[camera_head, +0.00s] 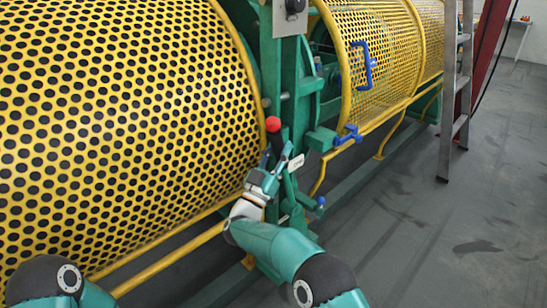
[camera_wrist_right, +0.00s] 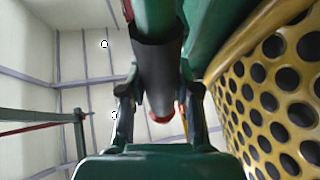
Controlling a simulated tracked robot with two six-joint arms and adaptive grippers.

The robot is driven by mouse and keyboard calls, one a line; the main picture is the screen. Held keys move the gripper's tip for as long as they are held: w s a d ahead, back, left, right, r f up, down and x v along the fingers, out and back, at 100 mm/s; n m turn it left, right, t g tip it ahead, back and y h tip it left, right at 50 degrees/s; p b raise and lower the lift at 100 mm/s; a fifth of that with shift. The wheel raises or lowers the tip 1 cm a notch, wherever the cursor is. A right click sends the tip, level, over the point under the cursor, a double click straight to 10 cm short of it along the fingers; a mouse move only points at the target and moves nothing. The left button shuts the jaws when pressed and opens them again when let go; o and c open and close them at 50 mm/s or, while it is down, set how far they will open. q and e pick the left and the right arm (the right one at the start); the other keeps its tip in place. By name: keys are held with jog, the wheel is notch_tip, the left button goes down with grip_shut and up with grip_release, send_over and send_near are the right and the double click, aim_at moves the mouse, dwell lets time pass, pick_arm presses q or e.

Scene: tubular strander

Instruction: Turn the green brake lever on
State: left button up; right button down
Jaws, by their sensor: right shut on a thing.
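The green brake lever (camera_head: 276,143) stands in front of the green machine frame, topped by a red ball knob (camera_head: 273,124). My right gripper (camera_head: 275,165) is shut on the lever's shaft, below the knob. In the right wrist view the dark shaft (camera_wrist_right: 158,60) runs between the two fingers of my right gripper (camera_wrist_right: 160,95), and a bit of the red knob (camera_wrist_right: 160,117) shows beyond. The lever's lower end is partly hidden by my gripper. Of my left arm only a link shows at the lower left; its gripper is out of view.
A large yellow perforated guard (camera_head: 120,110) fills the left, close beside my right gripper. A second yellow guard (camera_head: 390,60) with a blue handle (camera_head: 363,65) lies to the right. A ladder (camera_head: 456,90) stands further right. The grey floor (camera_head: 450,210) is clear at the right.

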jog(key=shift+s+a+f+t+h+b, duration=0.3)
jog(key=shift+s+a+f+t+b, duration=0.1)
jog(key=shift+s+a+f+b, duration=0.25)
pick_arm(q)
jog(key=shift+s+f, duration=0.3)
jog(key=shift+f, duration=0.3)
jog(key=shift+s+f, duration=0.25)
jog(key=shift+f, duration=0.3)
pick_arm(e)
jog(key=shift+s+a, duration=0.15)
jog(key=shift+a, duration=0.05)
jog(key=shift+a+f, duration=0.1)
jog(key=c, duration=1.2)
grip_release()
jog(key=o, duration=0.4)
jog(key=shift+r, duration=0.25)
jog(key=shift+s+f, duration=0.1)
jog(key=v, duration=1.2)
